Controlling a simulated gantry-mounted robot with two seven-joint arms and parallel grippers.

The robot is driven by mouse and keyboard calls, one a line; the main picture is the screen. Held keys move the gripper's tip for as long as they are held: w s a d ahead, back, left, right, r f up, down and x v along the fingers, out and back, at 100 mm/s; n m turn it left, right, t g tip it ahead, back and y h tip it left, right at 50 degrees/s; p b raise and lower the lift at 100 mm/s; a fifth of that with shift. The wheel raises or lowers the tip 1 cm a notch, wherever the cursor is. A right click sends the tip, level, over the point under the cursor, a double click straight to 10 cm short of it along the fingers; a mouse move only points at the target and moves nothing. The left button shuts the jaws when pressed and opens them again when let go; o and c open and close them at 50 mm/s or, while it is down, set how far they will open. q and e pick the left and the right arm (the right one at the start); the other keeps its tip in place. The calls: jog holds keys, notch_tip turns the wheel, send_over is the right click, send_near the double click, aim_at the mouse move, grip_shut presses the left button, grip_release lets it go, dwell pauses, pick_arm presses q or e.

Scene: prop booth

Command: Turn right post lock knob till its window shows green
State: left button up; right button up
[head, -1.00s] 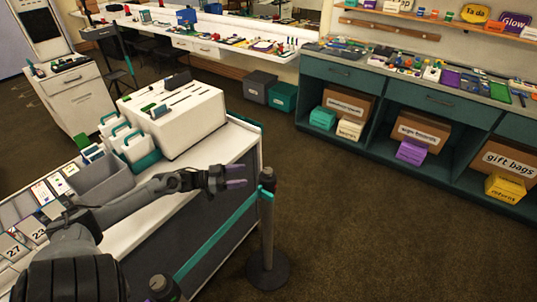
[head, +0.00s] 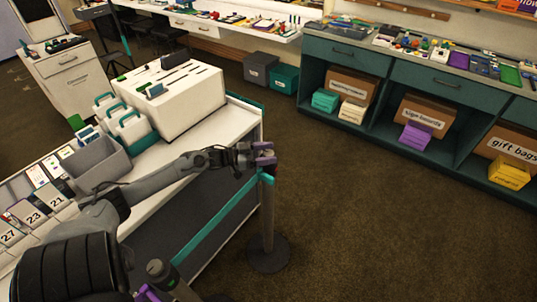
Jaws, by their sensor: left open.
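The right post (head: 267,215) is a grey upright on a round dark base, with a teal belt (head: 217,231) running from near its top toward the lower left. My left gripper (head: 264,155) has purple fingers, which are apart at the top of this post. The fingers and gripper hide most of the post's head; I cannot tell whether they touch it. The lock knob and its window cannot be made out. The left post's dark head (head: 160,271) shows at the bottom edge. A purple piece beside it may be my right gripper, mostly cut off.
A white counter (head: 238,132) stands left of the post, carrying a white slotted box (head: 185,108), white caddies and a grey bin (head: 100,165). Open carpet lies right of the post. Teal shelving (head: 385,130) with boxes stands at the back right.

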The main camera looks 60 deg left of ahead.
pick_arm(q)
jog(key=shift+w+d, duration=0.1)
jog(key=shift+w, duration=0.2)
jog(key=shift+c, duration=0.3)
